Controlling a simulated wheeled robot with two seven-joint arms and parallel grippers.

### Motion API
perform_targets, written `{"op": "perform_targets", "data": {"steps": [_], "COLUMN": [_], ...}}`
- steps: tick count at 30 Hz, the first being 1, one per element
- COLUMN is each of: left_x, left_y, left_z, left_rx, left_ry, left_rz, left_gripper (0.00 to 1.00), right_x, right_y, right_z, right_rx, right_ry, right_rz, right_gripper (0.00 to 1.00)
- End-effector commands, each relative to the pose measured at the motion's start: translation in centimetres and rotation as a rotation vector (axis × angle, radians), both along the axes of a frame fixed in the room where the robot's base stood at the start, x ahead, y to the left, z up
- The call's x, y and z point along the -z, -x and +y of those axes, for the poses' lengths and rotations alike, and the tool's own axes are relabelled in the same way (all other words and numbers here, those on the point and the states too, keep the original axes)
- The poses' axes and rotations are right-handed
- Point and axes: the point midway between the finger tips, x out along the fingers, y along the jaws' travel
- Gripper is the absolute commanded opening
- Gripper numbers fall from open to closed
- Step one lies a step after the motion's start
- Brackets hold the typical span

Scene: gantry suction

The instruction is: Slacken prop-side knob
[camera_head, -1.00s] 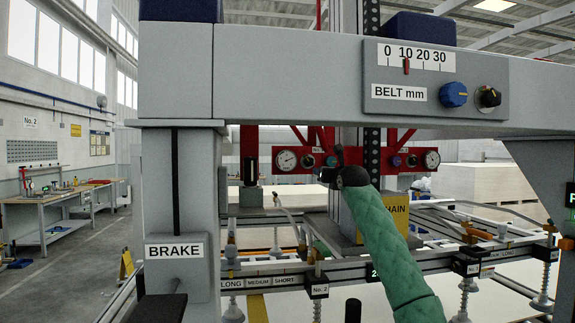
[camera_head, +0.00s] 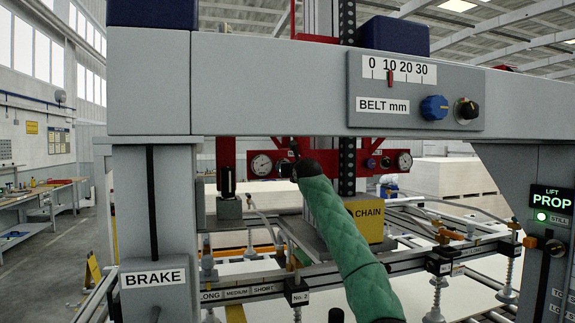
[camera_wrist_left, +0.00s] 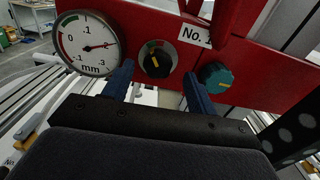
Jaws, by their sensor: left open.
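In the head view my green-sleeved left arm reaches up to a red crossbar (camera_head: 232,165) behind the grey beam. Its dark gripper (camera_head: 291,163) is small and partly hidden there, beside a round gauge (camera_head: 262,165). In the left wrist view two blue fingers (camera_wrist_left: 158,72) are open, one on each side of a black knob (camera_wrist_left: 156,58) on the red plate. I cannot tell whether they touch it. A teal knob (camera_wrist_left: 215,77) sits just right of the right finger. The PROP sign (camera_head: 551,199) is on the right post. My right gripper is not in view.
The grey beam (camera_head: 270,80) spans above the arm, with a BELT panel (camera_head: 360,115), a blue knob (camera_head: 434,108) and a black knob (camera_head: 466,110). The BRAKE post (camera_head: 160,230) stands left. Rails and suction cups lie below. A dial gauge (camera_wrist_left: 87,44) is left of the fingers.

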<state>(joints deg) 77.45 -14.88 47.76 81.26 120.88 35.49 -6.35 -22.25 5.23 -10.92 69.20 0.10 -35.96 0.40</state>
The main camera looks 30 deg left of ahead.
Motion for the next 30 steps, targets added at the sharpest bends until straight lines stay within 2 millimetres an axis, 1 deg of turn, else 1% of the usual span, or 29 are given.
{"op": "perform_targets", "data": {"steps": [4,15,17,18,22,23,30], "left_x": [-0.03,0.09,0.09,0.08,0.09,0.09,0.18], "left_y": [-0.40,-0.61,-0.61,-0.61,-0.61,-0.61,-0.61], "left_z": [0.73,0.88,0.88,0.88,0.87,0.87,0.86], "left_rx": [-0.002,-0.001,-0.001,-0.001,-0.001,-0.001,-0.001], "left_ry": [0.001,0.000,0.000,0.000,0.000,0.000,0.005], "left_rz": [0.001,0.000,0.000,0.000,0.000,0.000,-0.005], "left_gripper": [0.57,0.57,0.48,0.40,0.14,0.13,0.13], "right_x": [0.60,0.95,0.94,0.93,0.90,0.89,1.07], "right_y": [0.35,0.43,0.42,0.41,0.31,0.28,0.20], "right_z": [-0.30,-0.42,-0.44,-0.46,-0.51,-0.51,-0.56], "right_rx": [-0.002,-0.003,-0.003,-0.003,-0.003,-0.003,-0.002], "right_ry": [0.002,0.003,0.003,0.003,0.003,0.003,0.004], "right_rz": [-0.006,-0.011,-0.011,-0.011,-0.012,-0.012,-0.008], "right_gripper": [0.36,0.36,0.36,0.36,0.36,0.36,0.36]}}
